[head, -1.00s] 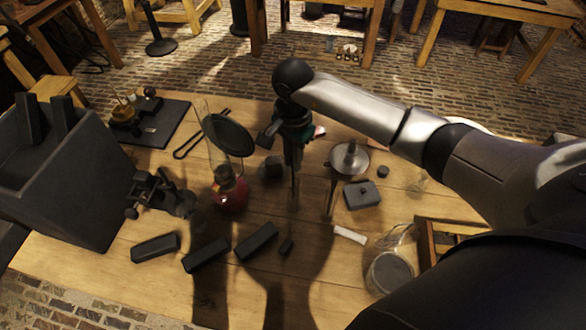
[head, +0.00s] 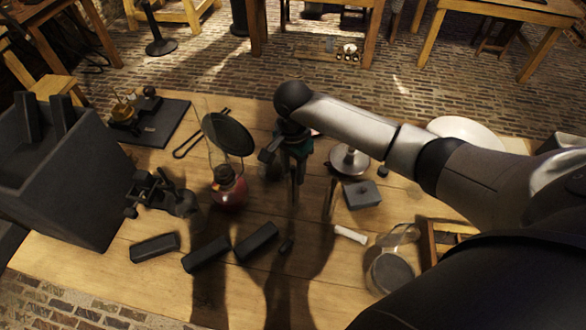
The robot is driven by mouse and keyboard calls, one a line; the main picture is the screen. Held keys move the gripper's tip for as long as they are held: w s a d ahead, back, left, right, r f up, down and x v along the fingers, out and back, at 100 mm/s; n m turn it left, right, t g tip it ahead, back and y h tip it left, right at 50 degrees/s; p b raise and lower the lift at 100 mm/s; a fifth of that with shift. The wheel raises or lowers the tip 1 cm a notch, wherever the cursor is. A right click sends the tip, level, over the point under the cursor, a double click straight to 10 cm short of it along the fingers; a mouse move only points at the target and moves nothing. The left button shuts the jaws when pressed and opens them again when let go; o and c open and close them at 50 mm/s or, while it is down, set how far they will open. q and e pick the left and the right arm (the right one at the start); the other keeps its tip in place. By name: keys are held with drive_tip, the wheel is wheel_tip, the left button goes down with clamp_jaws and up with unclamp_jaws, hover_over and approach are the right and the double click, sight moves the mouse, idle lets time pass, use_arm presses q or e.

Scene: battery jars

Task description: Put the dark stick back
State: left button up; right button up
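My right gripper (head: 294,152) points down over the middle of the table, at the end of the arm that comes in from the right. A thin dark stick (head: 293,187) stands upright directly below it and seems to be held between its fingers. The fingers are small and partly hidden by the wrist, so the grip itself is hard to see. The stick's lower end is close above the tabletop; I cannot tell whether it touches. My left gripper is not in view.
A red-based lamp (head: 228,190) stands left of the stick, and a metal disc stand (head: 349,160) and grey box (head: 361,194) stand right. Dark blocks (head: 256,241) lie in front. A glass jar (head: 392,272) is at front right, a large dark bin (head: 60,180) at left.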

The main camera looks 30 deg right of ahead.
drive_tip(key=shift+r, duration=0.1)
wheel_tip(320, 180, up, 12)
drive_tip(key=shift+r, duration=0.1)
idle(0.5)
